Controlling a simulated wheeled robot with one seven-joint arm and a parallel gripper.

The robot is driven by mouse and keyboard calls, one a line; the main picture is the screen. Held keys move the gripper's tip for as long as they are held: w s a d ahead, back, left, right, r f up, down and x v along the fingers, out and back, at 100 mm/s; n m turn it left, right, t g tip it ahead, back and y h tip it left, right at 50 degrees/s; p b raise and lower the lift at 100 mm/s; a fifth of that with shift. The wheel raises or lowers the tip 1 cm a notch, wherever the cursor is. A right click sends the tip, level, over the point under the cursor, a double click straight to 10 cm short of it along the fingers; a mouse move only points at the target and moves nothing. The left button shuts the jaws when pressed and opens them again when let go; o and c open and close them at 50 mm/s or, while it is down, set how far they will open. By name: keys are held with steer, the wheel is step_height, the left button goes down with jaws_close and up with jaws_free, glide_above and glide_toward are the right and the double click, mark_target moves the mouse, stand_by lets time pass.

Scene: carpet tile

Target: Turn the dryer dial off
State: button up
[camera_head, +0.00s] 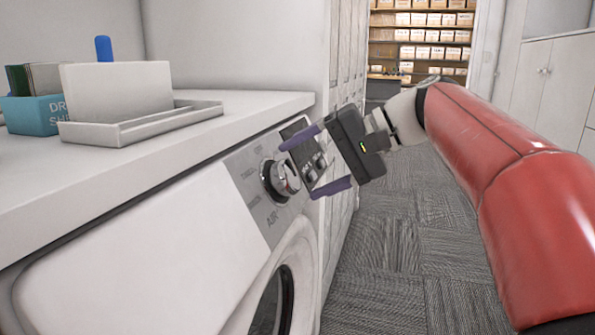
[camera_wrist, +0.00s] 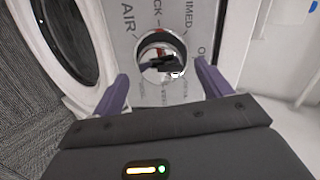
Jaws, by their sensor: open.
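The dryer (camera_head: 150,250) is white, with a grey control panel at its upper right in the head view. Its round chrome dial (camera_head: 281,180) sits on that panel, with printed settings around it. The dial also shows in the wrist view (camera_wrist: 160,58), between and beyond my fingertips. My gripper (camera_head: 325,160) has two purple fingers spread open, just right of the dial in the head view, with nothing between them. It also shows in the wrist view (camera_wrist: 160,80). I cannot tell from these views whether a finger touches the panel. The dial's exact setting is unclear.
A white counter (camera_head: 230,125) lies above the dryer, holding a white tray (camera_head: 150,122) and a teal box (camera_head: 35,115). The round dryer door (camera_head: 280,300) is below the panel. White cabinets (camera_head: 555,80) stand at right. Carpet floor (camera_head: 400,250) is open between.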

steer(key=v, duration=0.5)
steer(key=shift+w, duration=0.1)
steer(key=shift+a, duration=0.1)
steer(key=s+d+f+h, duration=0.2)
steer(key=s+f+h, duration=0.2)
steer(key=f, duration=0.5)
steer(key=s+d+f+n+t+h, duration=0.1)
steer(key=s+d+f+h, duration=0.1)
steer(key=s+f, duration=0.6)
steer(key=s+d+f+t+h, duration=0.1)
steer(key=s+d+f+h, duration=0.2)
steer(key=f, duration=0.8)
steer(key=s+h, duration=0.2)
steer(key=s, duration=0.1)
steer(key=shift+s+n+h, duration=0.2)
steer(key=shift+n+h, duration=0.1)
steer(key=shift+d+f, duration=0.1)
steer(key=shift+f, duration=0.05)
